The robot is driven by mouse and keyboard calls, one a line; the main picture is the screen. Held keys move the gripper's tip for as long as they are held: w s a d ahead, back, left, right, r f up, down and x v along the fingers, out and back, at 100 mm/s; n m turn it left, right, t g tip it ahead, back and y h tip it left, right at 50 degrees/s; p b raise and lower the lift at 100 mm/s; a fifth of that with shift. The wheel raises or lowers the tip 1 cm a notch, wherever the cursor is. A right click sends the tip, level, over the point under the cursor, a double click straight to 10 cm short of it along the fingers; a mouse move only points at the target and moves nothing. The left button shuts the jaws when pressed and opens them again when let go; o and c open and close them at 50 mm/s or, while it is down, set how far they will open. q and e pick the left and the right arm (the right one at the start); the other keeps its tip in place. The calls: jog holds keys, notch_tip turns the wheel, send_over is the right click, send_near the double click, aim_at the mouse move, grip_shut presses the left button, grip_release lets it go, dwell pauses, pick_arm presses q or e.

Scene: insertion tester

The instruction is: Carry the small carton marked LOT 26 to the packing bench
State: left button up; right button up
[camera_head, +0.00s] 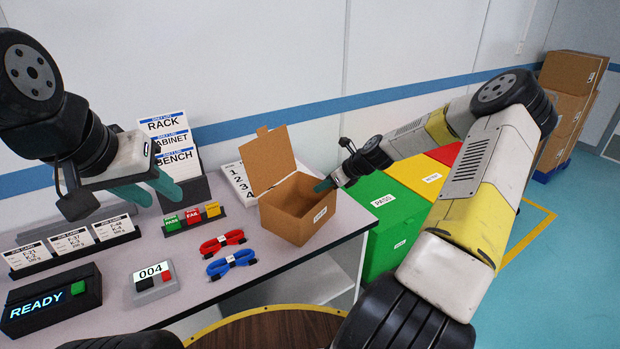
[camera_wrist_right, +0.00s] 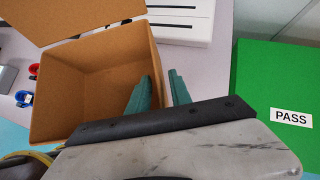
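An open brown carton (camera_head: 291,221) with one flap raised sits near the right end of the bench. Its front label is too small to read with certainty. My right gripper (camera_head: 322,185) is at the carton's right rim. In the right wrist view, its teal fingers (camera_wrist_right: 160,77) are apart, one over the carton's inside and one outside the right wall. The carton (camera_wrist_right: 90,85) looks empty there. My left gripper (camera_head: 150,189) is open and empty above the left part of the bench.
The grey bench (camera_head: 190,298) holds red (camera_head: 222,241) and blue (camera_head: 231,263) cable coils, a READY box (camera_head: 50,302), a 004 counter (camera_head: 153,282) and card stands (camera_head: 75,243). Green (camera_head: 392,222), yellow and red bins stand right of it. Stacked cartons (camera_head: 572,90) stand far right.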

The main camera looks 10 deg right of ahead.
jog(key=v, duration=1)
jog(key=s+a+r+n+g+h, duration=0.35)
jog(key=s+a+r+n, duration=0.55)
jog(key=s+n, duration=0.3)
jog(key=s+a+r+n+t, duration=0.1)
jog(key=s+a+r+n, duration=0.1)
jog(key=s+r+n, duration=0.4)
jog(key=s+a+r+n+t, duration=0.2)
jog(key=s+r+n, duration=0.4)
jog(key=s+n, duration=0.4)
jog(key=s, duration=0.2)
jog(key=shift+s, duration=0.3)
